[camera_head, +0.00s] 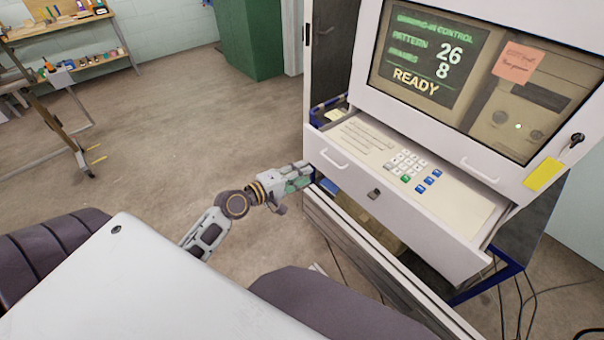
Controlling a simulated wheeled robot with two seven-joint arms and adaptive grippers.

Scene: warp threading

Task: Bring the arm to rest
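My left gripper (297,179) is at the end of my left arm, beside the lower left side of the control cabinet (455,150). It is small in view and its fingers cannot be made out clearly, so I cannot tell if they are open or shut. No held thing can be seen. In the picture it lies just left of the pulled-out keypad drawer (335,155); I cannot tell if it touches the cabinet. My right gripper is not in view.
The drawer holds a keypad (407,162) with green and blue keys. The screen (425,65) reads pattern 26 and READY. Cables (520,295) lie on the floor at right. A workbench (70,35) and green cabinet (250,35) stand behind. The floor at left is mostly clear.

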